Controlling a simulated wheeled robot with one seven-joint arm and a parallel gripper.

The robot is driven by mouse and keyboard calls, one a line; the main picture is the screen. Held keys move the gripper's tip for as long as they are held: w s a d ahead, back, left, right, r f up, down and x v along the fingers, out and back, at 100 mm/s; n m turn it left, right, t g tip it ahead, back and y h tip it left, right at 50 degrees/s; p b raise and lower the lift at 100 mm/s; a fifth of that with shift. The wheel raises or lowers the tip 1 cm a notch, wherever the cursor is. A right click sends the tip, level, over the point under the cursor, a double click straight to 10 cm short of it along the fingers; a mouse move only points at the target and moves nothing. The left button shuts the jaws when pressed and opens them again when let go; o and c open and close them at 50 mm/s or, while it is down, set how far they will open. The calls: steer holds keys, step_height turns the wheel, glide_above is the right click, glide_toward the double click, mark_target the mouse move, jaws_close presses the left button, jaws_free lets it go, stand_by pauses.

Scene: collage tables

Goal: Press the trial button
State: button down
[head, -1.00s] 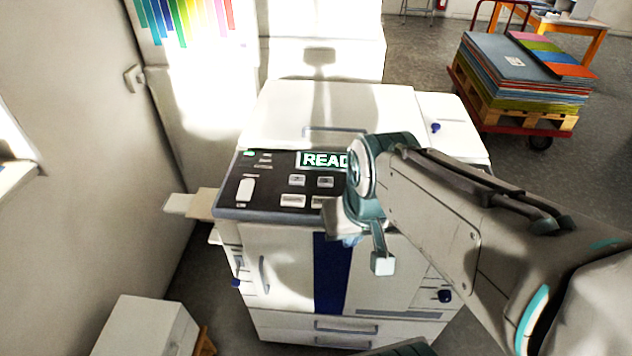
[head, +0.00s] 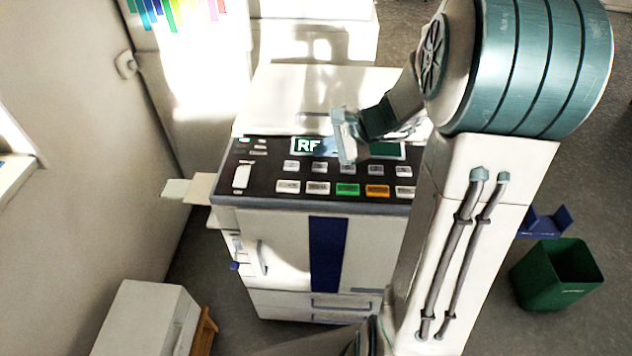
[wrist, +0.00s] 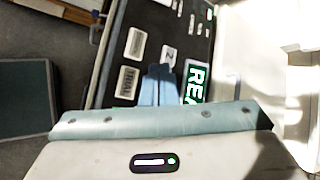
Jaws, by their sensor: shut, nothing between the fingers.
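The trial button (wrist: 128,80) is a pale key lettered TRIAL on the dark control panel in the wrist view. In the head view it is the second key (head: 318,187) of the lower row, left of the green key. My gripper (head: 327,148) is in front of the panel's display and covers part of its lettering. Its closed blue fingers (wrist: 158,72) show in the wrist view beside the TRIAL key, over the panel near the upper-row keys. They hold nothing. Their height above the panel is hard to tell.
The panel (head: 260,185) tops a white copier (head: 270,240) with side trays at left. Green (head: 347,189) and orange (head: 377,190) keys sit right of the trial key. My arm hides the copier's right side. A green bin (head: 560,275) stands at right, a white box (head: 145,315) at lower left.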

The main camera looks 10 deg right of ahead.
mark_target(322, 188)
steer(key=shift+f, duration=0.15)
step_height(322, 188, down, 9)
steer(key=b, duration=0.7)
steer(key=shift+r, duration=0.2)
steer(key=shift+f, duration=0.1)
stand_by(1.7)
steer(key=shift+s+f+b, duration=0.1)
steer(key=shift+f+b, duration=0.2)
steer(key=shift+b, duration=0.2)
steer(key=shift+f+b, duration=0.35)
steer(key=shift+b, duration=0.1)
stand_by(0.4)
steer(key=shift+r, duration=0.1)
steer(key=shift+r+p, duration=0.6)
steer(key=shift+r, duration=0.1)
